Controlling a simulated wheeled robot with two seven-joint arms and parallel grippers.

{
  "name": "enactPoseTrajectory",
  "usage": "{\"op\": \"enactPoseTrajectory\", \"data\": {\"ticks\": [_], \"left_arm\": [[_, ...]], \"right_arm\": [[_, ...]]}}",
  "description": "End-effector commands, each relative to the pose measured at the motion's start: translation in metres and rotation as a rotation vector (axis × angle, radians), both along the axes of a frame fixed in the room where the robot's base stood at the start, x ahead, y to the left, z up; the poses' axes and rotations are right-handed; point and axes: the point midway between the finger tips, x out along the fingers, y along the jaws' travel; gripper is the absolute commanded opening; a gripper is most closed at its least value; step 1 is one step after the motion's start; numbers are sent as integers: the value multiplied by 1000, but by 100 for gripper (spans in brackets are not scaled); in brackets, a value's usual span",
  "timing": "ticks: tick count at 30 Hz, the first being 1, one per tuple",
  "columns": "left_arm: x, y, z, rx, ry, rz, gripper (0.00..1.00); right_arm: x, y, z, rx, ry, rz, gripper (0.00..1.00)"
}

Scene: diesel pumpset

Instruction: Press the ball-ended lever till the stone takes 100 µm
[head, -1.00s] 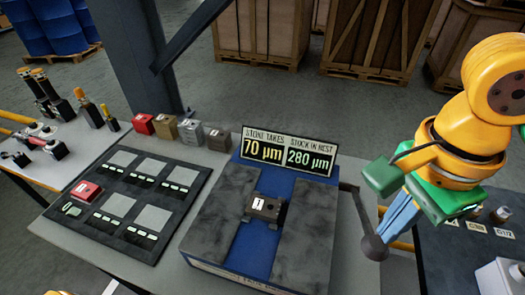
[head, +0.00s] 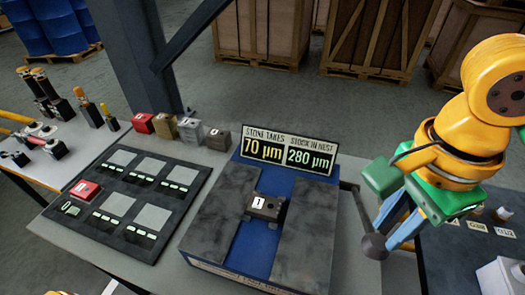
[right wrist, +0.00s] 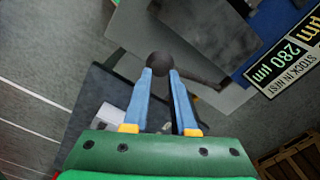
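The ball-ended lever (head: 362,212) comes off the right side of the honing block and ends in a dark ball (head: 374,246). My right gripper (head: 384,238) is open, its blue fingers spread at the ball. In the right wrist view the ball (right wrist: 158,63) lies at the fingertips (right wrist: 161,72), roughly between them; I cannot tell whether they touch it. The display (head: 290,152) reads "stone takes 70 µm" and "stock in nest 280 µm". A small block marked 1 (head: 267,207) sits in the blue channel between two grey slabs.
A dark panel (head: 128,205) with pale squares and a red block (head: 85,191) lies to the left. Several coloured blocks (head: 190,130) stand along the back edge. A dark surface with labels (head: 478,226) is at the right. Wooden crates stand behind.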

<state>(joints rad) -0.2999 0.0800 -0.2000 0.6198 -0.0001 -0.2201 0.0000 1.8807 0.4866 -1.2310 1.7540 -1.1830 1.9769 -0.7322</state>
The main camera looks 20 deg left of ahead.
Motion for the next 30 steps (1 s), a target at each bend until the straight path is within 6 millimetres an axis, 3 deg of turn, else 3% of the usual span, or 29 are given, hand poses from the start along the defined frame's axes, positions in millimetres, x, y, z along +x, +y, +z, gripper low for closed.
{"op": "enactPoseTrajectory", "data": {"ticks": [9,14,30], "left_arm": [[0,0,-28,0,0,0,50],[0,0,-33,0,0,0,50],[0,0,-84,0,0,0,50]], "right_arm": [[0,0,-31,-1,-1,-1,25],[-1,0,-37,-1,-1,-1,25],[-22,-1,-83,1,-1,-1,25]]}}
